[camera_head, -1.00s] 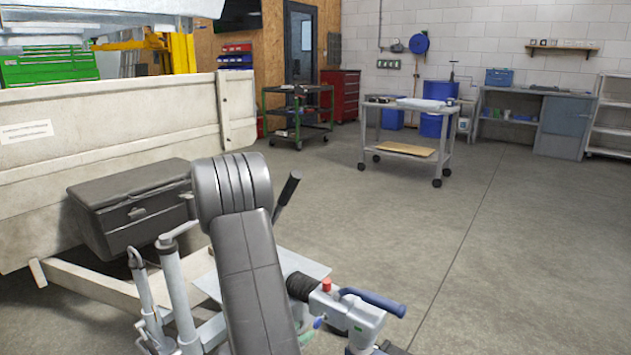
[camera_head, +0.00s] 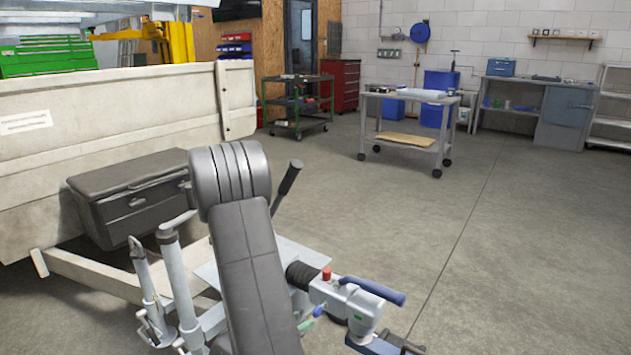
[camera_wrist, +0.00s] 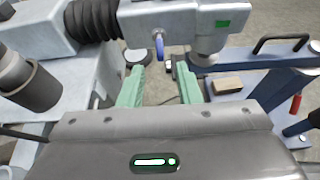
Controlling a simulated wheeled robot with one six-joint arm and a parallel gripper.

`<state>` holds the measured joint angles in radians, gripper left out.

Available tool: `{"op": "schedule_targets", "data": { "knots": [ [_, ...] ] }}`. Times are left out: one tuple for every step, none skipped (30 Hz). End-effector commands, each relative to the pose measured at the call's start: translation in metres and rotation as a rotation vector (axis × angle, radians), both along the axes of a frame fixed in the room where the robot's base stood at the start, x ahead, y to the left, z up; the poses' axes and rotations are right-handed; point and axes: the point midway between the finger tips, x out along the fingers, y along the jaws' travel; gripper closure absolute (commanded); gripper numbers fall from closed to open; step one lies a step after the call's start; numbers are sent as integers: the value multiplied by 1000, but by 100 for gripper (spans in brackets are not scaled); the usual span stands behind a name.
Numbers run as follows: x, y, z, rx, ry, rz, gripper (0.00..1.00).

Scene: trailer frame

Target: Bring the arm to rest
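My arm's grey padded link stands in the front middle of the head view and reaches down over the trailer's coupling end. The fingers point toward the pale coupling head (camera_wrist: 205,22), whose blue lever hangs just beyond the gap. I cannot tell whether a finger touches it. The coupling (camera_head: 345,305), with a red knob and blue handle, also shows in the head view.
The white trailer body (camera_head: 110,110) and dark toolbox (camera_head: 132,197) are on the left. Jockey-wheel posts (camera_head: 178,275) stand close to my arm. A grey cart (camera_head: 408,140) stands farther back. The floor (camera_head: 510,245) at right is open. A small wooden block (camera_wrist: 227,85) lies beyond the right finger.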

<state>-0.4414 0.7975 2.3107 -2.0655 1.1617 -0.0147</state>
Motion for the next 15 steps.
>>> {"op": "schedule_targets", "data": {
  "knots": [
    [5, -5, -4, 1, -1, -4, 69],
    [8, -7, -6, 1, -1, -5, 69],
    [12, -9, -8, 1, -1, -4, 69],
    [15, -11, -9, 1, -1, -4, 69],
    [18, -14, -11, 1, -1, -5, 69],
    [22, -17, -13, 0, -1, -4, 69],
    [25, -19, -14, 0, -1, -4, 69],
    [28, -21, -16, 0, -1, -4, 69],
    [32, -24, -19, 0, -1, -4, 69],
    [35, -27, -20, 0, 0, -4, 69],
    [39, -29, -22, 1, 0, -4, 69],
    [44, -32, -24, 1, -1, -5, 69],
    [47, -35, -26, 1, -2, -4, 69],
    [50, -37, -28, 0, -1, -4, 69],
    [55, -41, -30, 0, -2, -5, 69]
  ]
}}
